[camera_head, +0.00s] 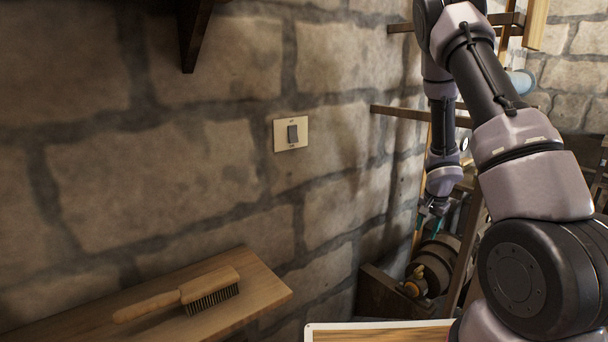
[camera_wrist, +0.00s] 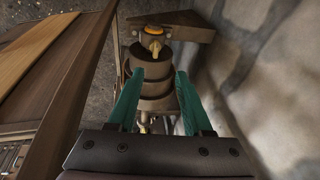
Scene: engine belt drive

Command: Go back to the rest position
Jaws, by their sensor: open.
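My gripper (camera_wrist: 160,84) is open in the wrist view, with its two green fingers apart and nothing held between them. Past the fingertips is a dark stepped round drum (camera_wrist: 152,66), with an orange and yellow part (camera_wrist: 155,32) at its far end. In the head view my arm reaches from the right side toward the back. My gripper (camera_head: 428,222) shows small there, hanging down just above the same drum (camera_head: 437,262). I cannot tell whether the fingers touch it.
A stone wall with a switch (camera_head: 291,133) fills the left and middle. A wooden shelf (camera_head: 255,283) holds a wire brush (camera_head: 190,294) at lower left. A white-edged board (camera_head: 385,333) is at the bottom. In the wrist view, wooden planks (camera_wrist: 45,70) stand close on the left.

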